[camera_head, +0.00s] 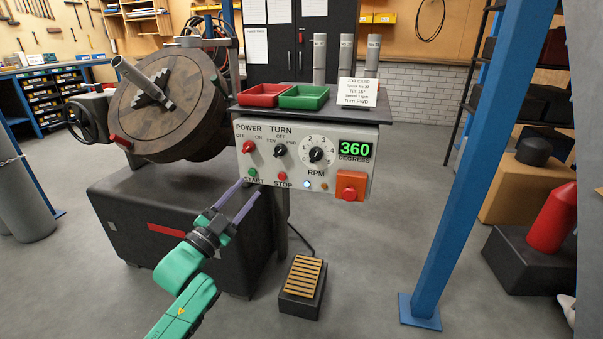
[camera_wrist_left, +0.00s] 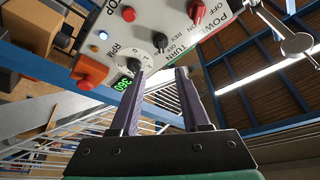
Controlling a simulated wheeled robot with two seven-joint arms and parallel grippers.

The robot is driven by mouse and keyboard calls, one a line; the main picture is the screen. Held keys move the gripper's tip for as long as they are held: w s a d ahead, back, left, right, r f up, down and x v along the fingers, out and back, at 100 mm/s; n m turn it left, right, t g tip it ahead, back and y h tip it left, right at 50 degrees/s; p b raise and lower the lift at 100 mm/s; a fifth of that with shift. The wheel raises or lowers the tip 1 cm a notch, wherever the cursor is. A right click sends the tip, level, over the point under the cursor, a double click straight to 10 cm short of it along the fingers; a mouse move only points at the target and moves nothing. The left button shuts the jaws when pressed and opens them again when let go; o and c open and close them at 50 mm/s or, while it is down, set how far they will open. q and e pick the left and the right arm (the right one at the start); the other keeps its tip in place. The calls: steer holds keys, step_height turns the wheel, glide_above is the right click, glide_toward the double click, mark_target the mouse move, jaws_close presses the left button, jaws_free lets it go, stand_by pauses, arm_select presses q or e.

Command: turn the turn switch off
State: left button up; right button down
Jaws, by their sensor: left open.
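The turn switch (camera_head: 280,151) is a black knob on the white control panel (camera_head: 330,189), under the labels TURN, REV, OFF and FWD. I cannot tell for sure which label its pointer faces. In the left wrist view the turn switch (camera_wrist_left: 160,41) lies beyond the fingertips. My left gripper (camera_head: 250,189) is open and empty, with purple fingers reaching up to the panel's lower left, below the switch near the green START button (camera_head: 252,172). Its fingers also show in the left wrist view (camera_wrist_left: 161,72), apart from the switch. My right gripper is not in view.
The red POWER knob (camera_head: 249,147) is left of the switch; the RPM dial (camera_head: 316,155) is right. The red STOP button (camera_head: 282,176) is below. A green 360 display (camera_head: 355,149) is lit. A foot pedal (camera_head: 302,278) and blue post (camera_head: 470,150) stand nearby.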

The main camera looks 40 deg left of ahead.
mark_target(278, 154)
arm_select(q)
steer(key=x, duration=0.9)
steer(key=b+x, duration=0.1)
steer(key=x, duration=0.3)
steer(key=shift+w+a, duration=0.2)
steer(key=shift+a, duration=0.1)
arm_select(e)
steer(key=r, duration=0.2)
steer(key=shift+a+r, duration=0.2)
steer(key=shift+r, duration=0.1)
arm_select(q)
steer(key=shift+c, duration=0.3)
jaws_close()
